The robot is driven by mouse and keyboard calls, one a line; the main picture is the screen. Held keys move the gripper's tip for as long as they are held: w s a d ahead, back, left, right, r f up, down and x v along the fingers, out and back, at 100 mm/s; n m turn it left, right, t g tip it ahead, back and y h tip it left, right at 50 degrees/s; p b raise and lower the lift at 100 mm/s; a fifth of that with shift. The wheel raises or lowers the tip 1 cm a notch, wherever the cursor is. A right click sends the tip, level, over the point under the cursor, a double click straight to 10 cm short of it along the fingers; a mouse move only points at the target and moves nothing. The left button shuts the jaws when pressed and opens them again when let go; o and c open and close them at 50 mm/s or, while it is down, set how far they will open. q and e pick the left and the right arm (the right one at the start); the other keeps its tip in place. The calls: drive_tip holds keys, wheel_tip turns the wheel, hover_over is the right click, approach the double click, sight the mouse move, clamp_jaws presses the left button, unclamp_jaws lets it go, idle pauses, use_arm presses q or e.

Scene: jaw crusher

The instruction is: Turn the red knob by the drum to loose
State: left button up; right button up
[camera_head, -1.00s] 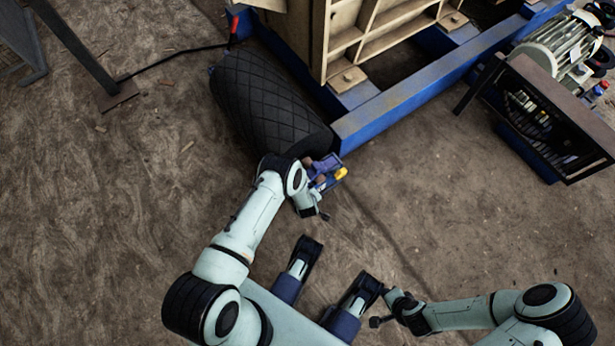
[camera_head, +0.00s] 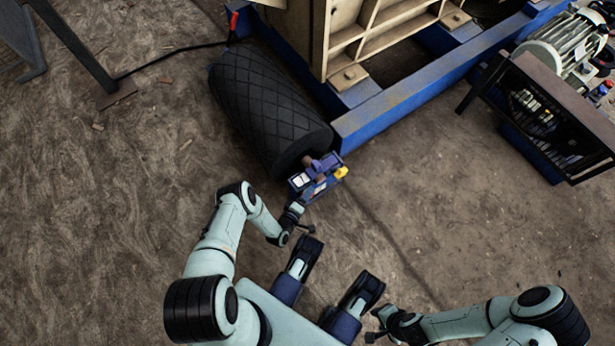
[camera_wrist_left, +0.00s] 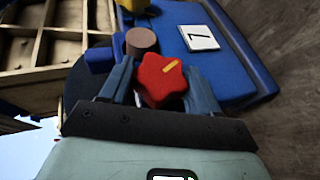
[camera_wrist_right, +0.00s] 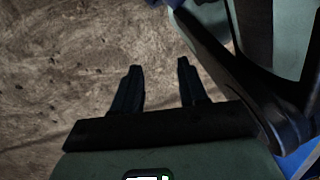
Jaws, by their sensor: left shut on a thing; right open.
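The red knob (camera_wrist_left: 158,90), star-shaped with a yellow mark on it, sits on a blue unit in the left wrist view. The mark slants slightly up to the right. My left gripper (camera_wrist_left: 160,84) is shut on the knob, one finger on each side. The blue unit (camera_head: 330,186) is at the near end of the black ribbed drum (camera_head: 268,108). In the head view my left gripper (camera_head: 297,207) is at the unit's near side; the knob is not clear there. My right gripper (camera_wrist_right: 160,72) is open and empty over bare ground, low right in the head view (camera_head: 381,313).
The blue unit has a white card (camera_wrist_left: 200,38) marked 7, a brown round post (camera_wrist_left: 141,40) and a yellow part (camera_head: 342,172). A blue beam (camera_head: 430,85) under the tan crusher (camera_head: 375,35) runs right. A motor guard (camera_head: 555,120) stands far right. Ground between is clear.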

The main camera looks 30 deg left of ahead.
use_arm(q)
drive_tip(key=shift+f+t, duration=0.2)
drive_tip(key=shift+t, duration=0.3)
drive_tip(key=shift+w+d+n+t+b, duration=0.1)
drive_tip(key=shift+n+t+b, duration=0.25)
drive_tip(key=shift+t, duration=0.35)
drive_tip(key=shift+r+t, duration=0.1)
drive_tip(key=shift+t, duration=0.4)
use_arm(e)
drive_tip(key=s, duration=0.1)
drive_tip(key=s+f+g, duration=0.1)
drive_tip(key=shift+s+d+f, duration=0.1)
drive_tip(key=shift+s+d, duration=0.05)
drive_tip(key=shift+s, duration=0.15)
use_arm(q)
drive_tip(key=shift+w+r+n+t, duration=0.1)
drive_tip(key=shift+w+n+t, duration=0.05)
drive_tip(key=shift+n+t, duration=0.3)
drive_tip(key=o, duration=1)
